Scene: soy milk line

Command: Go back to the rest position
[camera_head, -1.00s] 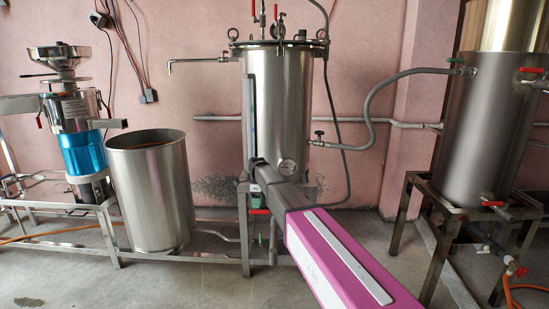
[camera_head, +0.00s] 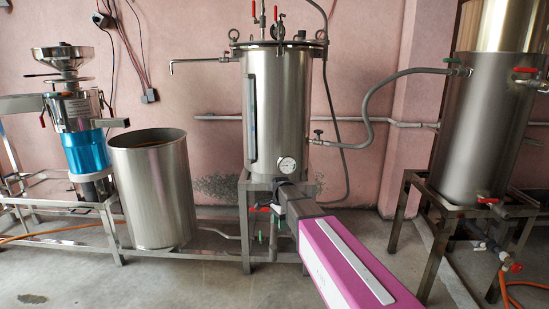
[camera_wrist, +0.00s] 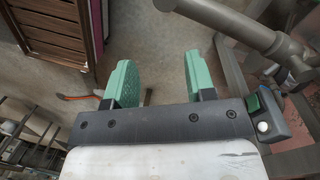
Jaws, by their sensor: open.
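My gripper (camera_wrist: 160,64) is open and empty in the wrist view, its two green fingers apart with grey floor between and beyond them. In the head view my pink and grey arm reaches from the lower right toward the stand of the tall steel cooking tank (camera_head: 285,110). My gripper end is low in front of that stand, and it overlaps the stand's frame in the picture. I cannot tell the exact gap to the frame.
The tank's stand (camera_head: 245,225) and its red valve handle (camera_head: 265,209) are close to my gripper. An open steel drum (camera_head: 152,195) and a grinder with a blue section (camera_head: 84,152) are at the left. Another tank (camera_head: 480,130) stands at the right. The front floor is clear.

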